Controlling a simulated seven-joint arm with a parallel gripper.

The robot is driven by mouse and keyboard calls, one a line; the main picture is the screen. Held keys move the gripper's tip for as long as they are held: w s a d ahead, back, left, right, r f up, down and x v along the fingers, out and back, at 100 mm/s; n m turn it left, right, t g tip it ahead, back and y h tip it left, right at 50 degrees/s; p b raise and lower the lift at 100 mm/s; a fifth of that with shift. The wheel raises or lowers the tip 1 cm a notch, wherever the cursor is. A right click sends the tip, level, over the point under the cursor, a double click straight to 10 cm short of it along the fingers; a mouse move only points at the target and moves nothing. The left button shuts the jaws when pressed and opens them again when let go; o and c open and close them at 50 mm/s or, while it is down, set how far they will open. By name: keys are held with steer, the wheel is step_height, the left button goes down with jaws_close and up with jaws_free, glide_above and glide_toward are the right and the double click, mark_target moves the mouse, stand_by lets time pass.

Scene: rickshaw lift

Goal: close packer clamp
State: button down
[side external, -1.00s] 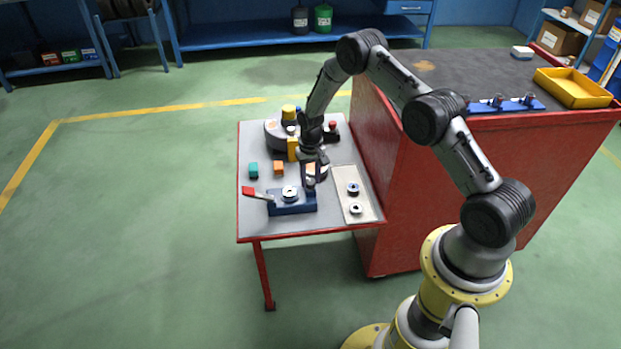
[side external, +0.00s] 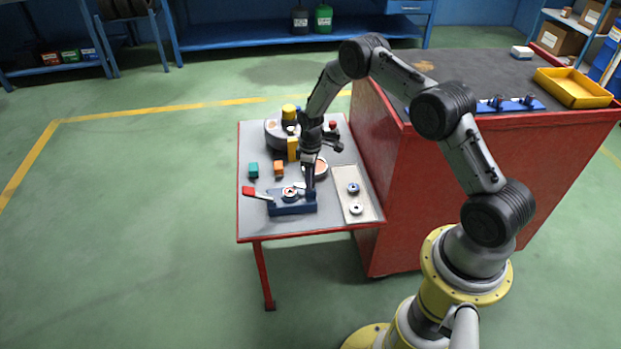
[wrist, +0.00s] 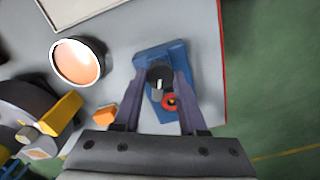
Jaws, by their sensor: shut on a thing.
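A blue clamp fixture (side external: 292,207) stands near the front edge of the small table, with a red-ended lever (side external: 250,191) sticking out at its left. My gripper (side external: 311,190) points down at the fixture's right end. In the wrist view its fingers (wrist: 160,76) are around a dark round knob (wrist: 158,71) and shut on it.
A pale tray (side external: 349,177) with two round parts lies to the right. A copper-topped round part (side external: 320,168) stands close behind my gripper. Orange (side external: 279,168) and teal (side external: 253,169) blocks lie behind the fixture. A red cabinet (side external: 450,190) rises beside the table.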

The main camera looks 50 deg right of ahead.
steer(key=shift+n, duration=2.3)
steer(key=shift+c, duration=2.2)
jaws_free()
step_height(320, 180, up, 14)
